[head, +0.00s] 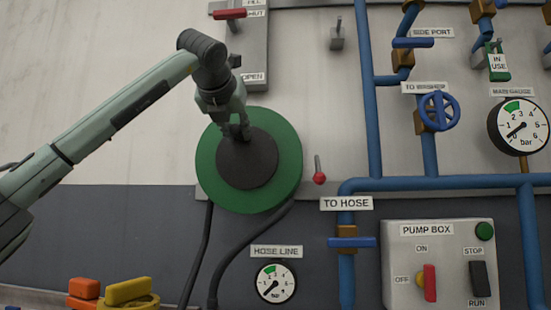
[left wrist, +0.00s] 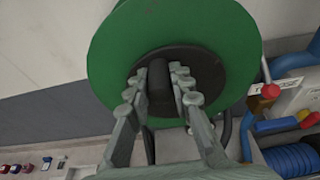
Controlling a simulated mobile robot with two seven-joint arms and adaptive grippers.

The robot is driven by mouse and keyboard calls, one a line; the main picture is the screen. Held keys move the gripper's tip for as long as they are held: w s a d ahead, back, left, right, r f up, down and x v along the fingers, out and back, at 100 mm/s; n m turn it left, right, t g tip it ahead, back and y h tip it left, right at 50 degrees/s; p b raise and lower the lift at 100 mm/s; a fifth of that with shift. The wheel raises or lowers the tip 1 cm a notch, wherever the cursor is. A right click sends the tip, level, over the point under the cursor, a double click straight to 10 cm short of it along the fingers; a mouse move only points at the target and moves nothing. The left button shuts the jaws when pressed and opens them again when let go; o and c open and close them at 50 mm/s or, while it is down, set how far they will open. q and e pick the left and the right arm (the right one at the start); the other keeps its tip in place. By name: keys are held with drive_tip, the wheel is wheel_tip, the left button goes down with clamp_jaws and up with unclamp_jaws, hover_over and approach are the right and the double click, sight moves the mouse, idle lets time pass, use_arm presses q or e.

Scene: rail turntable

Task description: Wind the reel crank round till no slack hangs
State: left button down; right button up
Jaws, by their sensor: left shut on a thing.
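The hose reel is a green disc (head: 285,165) with a dark round hub (head: 255,172) on the wall, left of centre in the head view. It fills the upper middle of the left wrist view (left wrist: 110,60). My left gripper (head: 236,132) is at the upper left part of the hub. In the left wrist view its fingers (left wrist: 159,80) are shut around a dark upright knob, the crank handle (left wrist: 159,88). A black hose (head: 245,248) hangs in a curve below the reel, and a second dark line (head: 208,255) hangs left of it. My right gripper is not in view.
A red-ended lever (head: 319,178) sticks out just right of the reel. Blue pipes (head: 430,184) with valves, a pump box (head: 440,262) and a hose line gauge (head: 276,283) are further right and below. Yellow and orange items (head: 128,291) lie at the bottom left.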

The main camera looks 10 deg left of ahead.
sight(228, 145)
use_arm(q)
drive_tip(key=shift+a+f, duration=0.1)
drive_tip(key=shift+a, duration=0.05)
drive_tip(key=shift+w+a+f+b, duration=0.1)
drive_tip(key=shift+a+f+b, duration=0.1)
drive_tip(key=shift+a+b, duration=0.2)
drive_tip(key=shift+a+f, duration=0.1)
drive_tip(key=shift+a, duration=0.05)
drive_tip(key=shift+a+f+b, duration=0.35)
drive_tip(key=shift+a+f, duration=0.05)
drive_tip(key=shift+a, duration=0.25)
